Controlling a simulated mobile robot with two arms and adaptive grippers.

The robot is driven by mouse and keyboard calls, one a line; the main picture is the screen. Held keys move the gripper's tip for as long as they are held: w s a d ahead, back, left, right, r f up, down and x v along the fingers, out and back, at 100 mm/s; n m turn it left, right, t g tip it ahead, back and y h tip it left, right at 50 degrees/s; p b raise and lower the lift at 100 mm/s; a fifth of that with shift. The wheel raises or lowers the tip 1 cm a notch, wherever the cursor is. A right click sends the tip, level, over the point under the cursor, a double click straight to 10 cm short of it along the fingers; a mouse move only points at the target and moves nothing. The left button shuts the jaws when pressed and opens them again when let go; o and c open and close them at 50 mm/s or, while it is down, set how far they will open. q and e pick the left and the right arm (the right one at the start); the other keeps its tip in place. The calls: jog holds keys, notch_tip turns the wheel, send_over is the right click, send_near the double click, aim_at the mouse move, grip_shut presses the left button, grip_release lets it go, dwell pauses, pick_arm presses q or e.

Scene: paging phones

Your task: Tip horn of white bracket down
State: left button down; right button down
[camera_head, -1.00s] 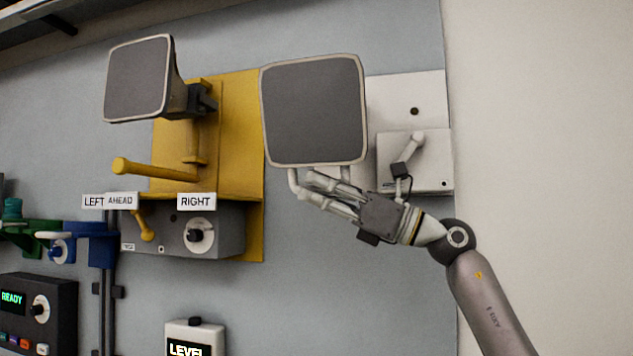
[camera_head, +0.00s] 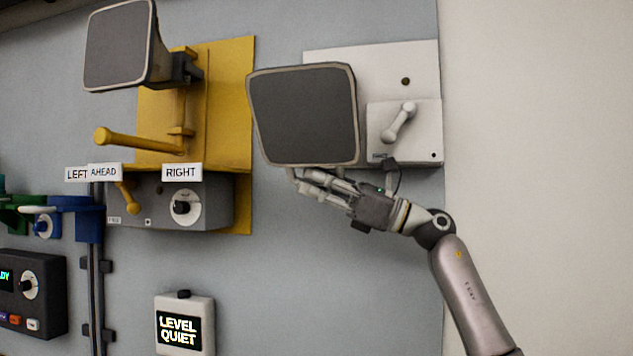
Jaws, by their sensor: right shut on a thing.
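The horn of the white bracket (camera_head: 305,115) has a square dark grey face with a pale rim. It stands in front of the white bracket plate (camera_head: 375,62), and its face is tipped somewhat downward. A pale handle bar (camera_head: 292,174) shows just under its lower edge. My right gripper (camera_head: 312,182) is below the horn, shut on this handle; the fingers hide most of the bar. The horn's joint with the bracket is hidden behind the face. My left gripper is not in view.
A white box with a lever (camera_head: 402,122) is just right of the horn, above my right wrist. A yellow bracket (camera_head: 225,100) with its own horn (camera_head: 120,45) and a yellow handle (camera_head: 145,140) is at left. A small display box (camera_head: 184,325) reads "LEVEL QUIET". The wall at right is bare.

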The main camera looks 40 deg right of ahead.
jog(key=shift+d, duration=0.15)
jog(key=c, duration=1.6)
grip_release()
jog(key=shift+o, duration=0.7)
jog(key=shift+w+d, duration=0.1)
jog(key=shift+w, duration=0.05)
jog(key=shift+s+d+f, duration=0.15)
jog(key=shift+s+f, duration=0.1)
jog(key=shift+s, duration=0.05)
jog(key=v, duration=1.1)
jog(key=shift+d, duration=0.15)
